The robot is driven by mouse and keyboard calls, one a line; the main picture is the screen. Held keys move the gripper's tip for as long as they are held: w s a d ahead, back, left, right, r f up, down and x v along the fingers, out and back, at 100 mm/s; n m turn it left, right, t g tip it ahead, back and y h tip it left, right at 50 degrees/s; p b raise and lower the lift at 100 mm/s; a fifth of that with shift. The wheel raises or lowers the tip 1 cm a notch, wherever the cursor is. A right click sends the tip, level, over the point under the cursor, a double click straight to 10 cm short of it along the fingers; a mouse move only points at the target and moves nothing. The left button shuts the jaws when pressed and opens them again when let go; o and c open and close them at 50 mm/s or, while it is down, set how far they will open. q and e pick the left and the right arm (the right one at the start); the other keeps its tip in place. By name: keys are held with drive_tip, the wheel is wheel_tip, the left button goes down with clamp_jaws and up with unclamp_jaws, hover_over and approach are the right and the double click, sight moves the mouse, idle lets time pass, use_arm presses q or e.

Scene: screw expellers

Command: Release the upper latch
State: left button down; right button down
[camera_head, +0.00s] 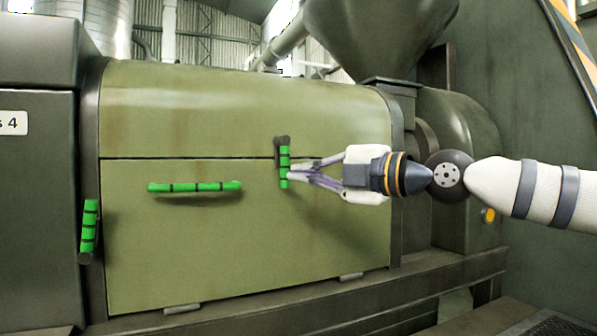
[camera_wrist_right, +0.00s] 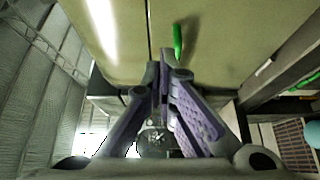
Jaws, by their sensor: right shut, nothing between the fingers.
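The upper latch (camera_head: 284,153) is a short green bar with black bands on a dark pivot, hanging upright across the seam near the right of the olive machine's front. My right gripper (camera_head: 289,178) comes in from the right, its fingertips at the lower part of this latch. Whether they touch it I cannot tell. In the right wrist view, the fingers (camera_wrist_right: 166,68) are together at the tips with nothing visible between them. The latch is not clearly seen there; the fingers may hide it. My left gripper is not in view.
A horizontal green handle (camera_head: 194,187) sits on the lower door panel (camera_head: 235,255); it also shows in the right wrist view (camera_wrist_right: 177,40). Another green-banded lever (camera_head: 89,225) is at the left edge. A dark hopper (camera_head: 375,35) stands above. A ledge (camera_head: 300,293) runs below.

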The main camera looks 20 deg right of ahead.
sight(282, 163)
drive_tip(key=shift+w, duration=0.2)
